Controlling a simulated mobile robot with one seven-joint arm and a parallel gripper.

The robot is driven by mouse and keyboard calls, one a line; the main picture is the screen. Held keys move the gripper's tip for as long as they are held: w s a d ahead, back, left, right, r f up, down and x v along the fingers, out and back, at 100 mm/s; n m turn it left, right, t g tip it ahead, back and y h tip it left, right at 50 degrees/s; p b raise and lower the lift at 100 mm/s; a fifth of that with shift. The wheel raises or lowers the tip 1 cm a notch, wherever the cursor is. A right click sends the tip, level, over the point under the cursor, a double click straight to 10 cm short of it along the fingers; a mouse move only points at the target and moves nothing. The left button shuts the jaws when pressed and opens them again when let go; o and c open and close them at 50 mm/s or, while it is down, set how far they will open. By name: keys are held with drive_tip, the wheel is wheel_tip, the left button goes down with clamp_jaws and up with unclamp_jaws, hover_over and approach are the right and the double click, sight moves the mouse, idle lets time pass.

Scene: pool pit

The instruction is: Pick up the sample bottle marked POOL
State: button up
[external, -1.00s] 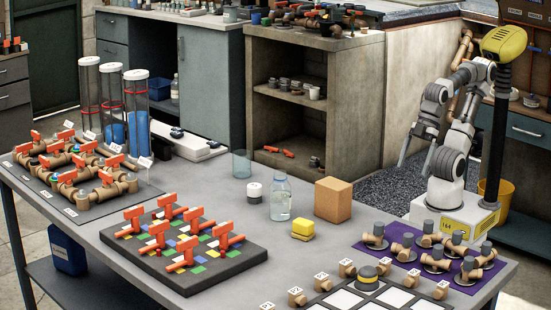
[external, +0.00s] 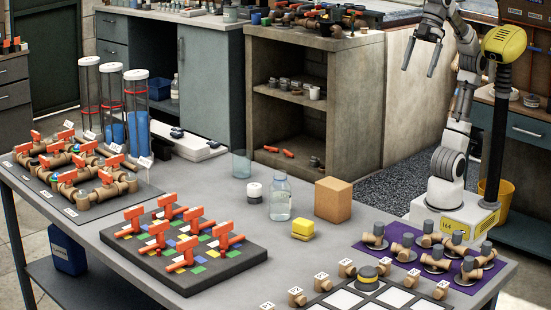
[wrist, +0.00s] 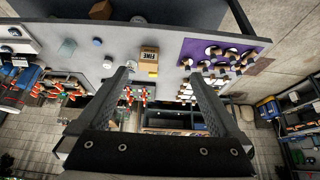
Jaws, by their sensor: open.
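A clear capped bottle (external: 280,198) holding liquid stands upright on the grey table, left of a tan box (external: 333,199). No POOL mark on it is readable in the external view. In the wrist view I cannot tell the bottle surely among the small pale items left of the box (wrist: 149,55). My gripper (external: 418,71) is open and empty, raised high at the right, well away from the bottle and behind the table. Its two spread fingers also show in the wrist view (wrist: 159,75).
A purple mat (external: 372,251) with several fittings is right. A dark board (external: 233,261) with orange-handled valves is front left.

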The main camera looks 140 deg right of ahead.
drive_tip(key=w+d+r+m+t+h+p, duration=0.4)
drive_tip(key=w+d+r, duration=0.3)
drive_tip(key=w+d, duration=0.45)
drive_tip(key=w+d+r+m+t+h+p, duration=0.3)
drive_tip(key=w+d+r+h, duration=0.35)
drive_tip(key=w+d, duration=0.5)
drive_tip(key=n+y+p, duration=1)
drive_tip(key=n+y, duration=0.1)
drive_tip(key=y, duration=0.4)
hover_over(276, 203)
drive_tip(key=s+d, duration=0.3)
drive_tip(key=s, duration=0.5)
drive_tip(key=s+d, duration=0.2)
drive_tip(key=s, duration=0.5)
wheel_tip(276, 203, down, 40)
drive_tip(key=b+x, duration=0.1)
drive_tip(key=x, duration=1)
drive_tip(key=shift+w+d+f+b, duration=0.1)
drive_tip(key=shift+w+b, duration=0.05)
drive_tip(key=shift+b, duration=0.2)
drive_tip(key=shift+b+x, duration=0.5)
drive_tip(key=shift+x, duration=2.35)
drive_tip(key=c, duration=1.5)
